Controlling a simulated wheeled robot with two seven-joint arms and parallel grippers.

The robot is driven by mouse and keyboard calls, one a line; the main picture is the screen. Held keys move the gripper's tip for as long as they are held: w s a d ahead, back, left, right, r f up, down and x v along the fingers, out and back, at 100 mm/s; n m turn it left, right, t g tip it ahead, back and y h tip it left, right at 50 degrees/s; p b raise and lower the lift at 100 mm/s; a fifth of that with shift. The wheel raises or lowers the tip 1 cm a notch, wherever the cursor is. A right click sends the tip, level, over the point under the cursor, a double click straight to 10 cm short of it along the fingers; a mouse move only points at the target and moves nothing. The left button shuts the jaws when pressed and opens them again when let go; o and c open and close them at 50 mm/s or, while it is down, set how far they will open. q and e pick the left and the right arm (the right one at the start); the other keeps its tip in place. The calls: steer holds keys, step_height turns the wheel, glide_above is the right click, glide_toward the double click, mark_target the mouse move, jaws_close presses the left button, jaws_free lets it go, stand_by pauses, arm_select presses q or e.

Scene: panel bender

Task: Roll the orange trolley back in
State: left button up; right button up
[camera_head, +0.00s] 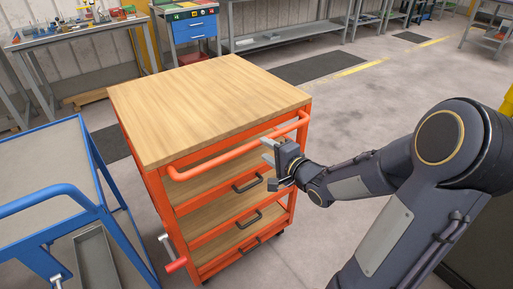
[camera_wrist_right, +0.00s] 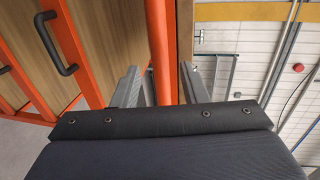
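The orange trolley (camera_head: 178,215) stands in the middle of the head view, with a wooden top (camera_head: 210,100) and drawers with black handles below. Its orange push bar (camera_head: 215,163) runs along the near side. My right gripper (camera_head: 267,151) is at the right part of this bar, fingers pointing toward the trolley. In the right wrist view the gripper (camera_wrist_right: 165,85) has its two grey fingers apart, with the orange bar (camera_wrist_right: 163,40) showing in the gap between them. A narrow gap shows beside the bar, and I cannot tell how deep it sits. My left gripper is out of view.
A blue trolley (camera_head: 100,180) with a grey top stands close on the left. A workbench (camera_head: 80,32) and a blue drawer cabinet (camera_head: 193,30) are behind. Dark mats (camera_head: 315,68) lie on the floor; grey floor (camera_head: 400,90) is open to the right.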

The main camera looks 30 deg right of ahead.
mark_target(259, 145)
steer(key=b+x, duration=0.1)
steer(key=x, duration=0.5)
jaws_close()
